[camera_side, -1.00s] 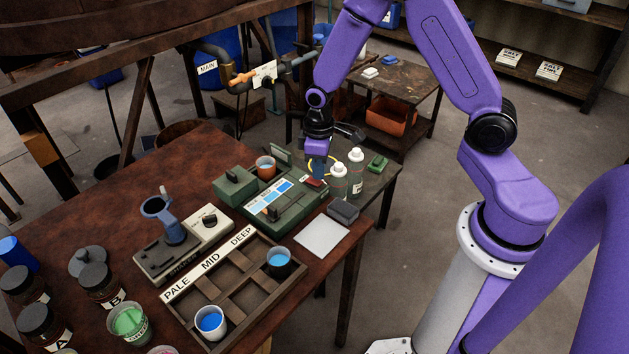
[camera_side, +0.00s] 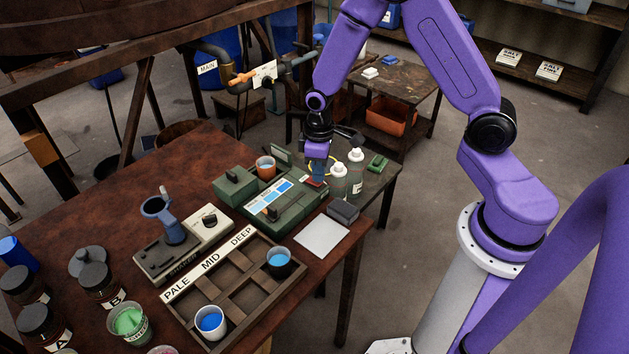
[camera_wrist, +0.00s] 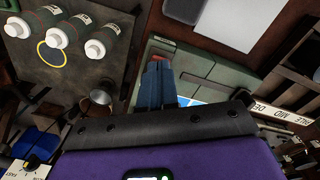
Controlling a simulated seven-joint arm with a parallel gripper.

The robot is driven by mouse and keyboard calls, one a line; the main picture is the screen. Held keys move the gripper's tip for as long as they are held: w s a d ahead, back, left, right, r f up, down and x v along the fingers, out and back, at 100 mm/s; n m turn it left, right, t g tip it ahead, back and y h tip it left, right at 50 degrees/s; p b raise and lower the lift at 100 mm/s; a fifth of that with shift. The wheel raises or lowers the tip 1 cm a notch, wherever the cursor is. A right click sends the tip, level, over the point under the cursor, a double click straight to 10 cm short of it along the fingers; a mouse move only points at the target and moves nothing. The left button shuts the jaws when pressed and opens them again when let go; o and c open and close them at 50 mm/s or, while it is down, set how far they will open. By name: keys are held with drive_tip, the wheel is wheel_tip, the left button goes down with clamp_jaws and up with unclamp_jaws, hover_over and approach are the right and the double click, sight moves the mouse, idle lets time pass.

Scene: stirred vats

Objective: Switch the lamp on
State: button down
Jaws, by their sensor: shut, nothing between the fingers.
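A green instrument (camera_side: 290,215) with a white and blue shade strip (camera_side: 268,197) stands near the right edge of the brown table. A small red part (camera_side: 314,183), likely its switch, is at its far right corner; it also shows in the wrist view (camera_wrist: 161,54). My gripper (camera_side: 317,181) is shut and empty, pointing down, with its blue fingertips at the red part. In the wrist view the closed fingertips (camera_wrist: 157,66) overlap the red part. Whether they touch it, and which way the switch sits, I cannot tell. No lit lamp is evident.
An orange-rimmed cup of blue liquid (camera_side: 265,167) stands on the instrument's far side. White-capped bottles (camera_side: 355,172) stand close to the right of my gripper. A dark grey block (camera_side: 343,211) and a white sheet (camera_side: 321,236) lie in front. A compartment tray (camera_side: 235,291) is nearer.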

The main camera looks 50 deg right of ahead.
drive_tip(key=shift+f, duration=0.6)
idle(0.4)
drive_tip(key=shift+r, duration=3.5)
drive_tip(key=shift+a, duration=0.1)
drive_tip(key=s+a+r+n, duration=0.2)
drive_tip(key=s+a+r, duration=0.15)
drive_tip(key=s, duration=0.25)
drive_tip(key=s+a+r+n, duration=0.1)
drive_tip(key=s+a+r, duration=0.1)
drive_tip(key=s+r, duration=0.3)
drive_tip(key=s+d+r+n, duration=0.1)
drive_tip(key=s+r+n, duration=0.2)
drive_tip(key=s, duration=1.1)
drive_tip(key=shift+d+r+n, duration=0.15)
drive_tip(key=shift+d+n, duration=0.05)
drive_tip(key=shift+n, duration=0.1)
